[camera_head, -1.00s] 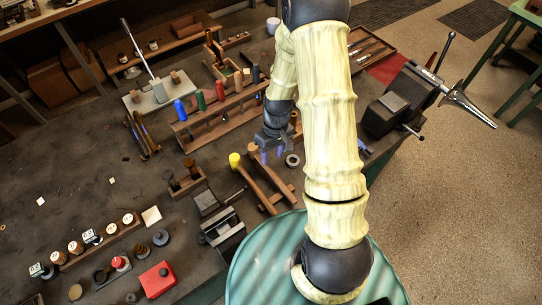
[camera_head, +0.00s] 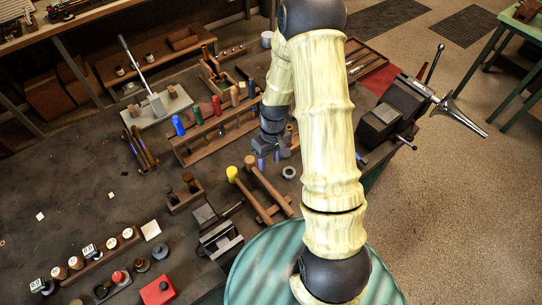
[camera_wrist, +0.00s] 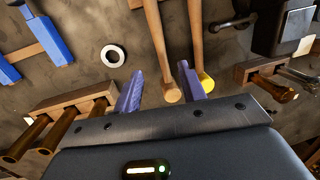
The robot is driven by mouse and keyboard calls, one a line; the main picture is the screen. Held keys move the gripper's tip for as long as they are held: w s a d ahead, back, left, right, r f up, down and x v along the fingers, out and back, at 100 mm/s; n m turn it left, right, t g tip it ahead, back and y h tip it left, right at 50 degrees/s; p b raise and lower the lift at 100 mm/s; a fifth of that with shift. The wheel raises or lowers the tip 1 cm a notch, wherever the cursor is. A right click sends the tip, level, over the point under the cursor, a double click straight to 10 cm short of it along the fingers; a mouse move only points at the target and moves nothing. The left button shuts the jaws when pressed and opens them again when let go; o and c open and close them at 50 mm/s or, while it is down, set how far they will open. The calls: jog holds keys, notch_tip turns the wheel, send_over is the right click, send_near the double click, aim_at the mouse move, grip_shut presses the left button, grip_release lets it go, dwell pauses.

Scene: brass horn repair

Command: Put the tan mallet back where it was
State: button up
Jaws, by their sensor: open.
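My gripper (camera_head: 269,160) is open and empty, just to the right of the tan mallet's head end in the head view. In the wrist view, the tan mallet (camera_wrist: 172,95) shows between my two purple fingers (camera_wrist: 160,80), its end nearer the right finger. The yellow head (camera_wrist: 206,82) shows just right of that finger. I see no contact, though the exact height gap is unclear.
A long wooden rack with colored handles (camera_head: 205,140) stands behind my gripper. A metal ring (camera_head: 289,173) lies to its right. A small vise (camera_head: 220,240) and a wooden block with tools (camera_head: 184,193) are at left. A large vise (camera_head: 385,125) is at right.

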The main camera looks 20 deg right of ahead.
jog(key=s+r+m+t, duration=0.1)
jog(key=s+r, duration=0.2)
jog(key=r, duration=0.3)
jog(key=s+a+r+m+t+h, duration=0.1)
jog(key=s+r, duration=0.2)
jog(key=r, duration=0.3)
jog(key=s+r+m+t, duration=0.1)
jog(key=s+r+t, duration=0.1)
jog(key=r, duration=0.4)
jog(key=shift+s+a+r+m, duration=0.2)
jog(key=shift+s+a+m, duration=0.1)
jog(key=shift+s, duration=0.3)
jog(key=s+b+x, duration=0.1)
jog(key=b+x, duration=0.5)
jog(key=shift+s+d+f, duration=0.15)
jog(key=shift+s+f, duration=0.05)
jog(key=shift+f, duration=0.1)
jog(key=shift+c, duration=0.5)
jog(key=shift+w, duration=0.1)
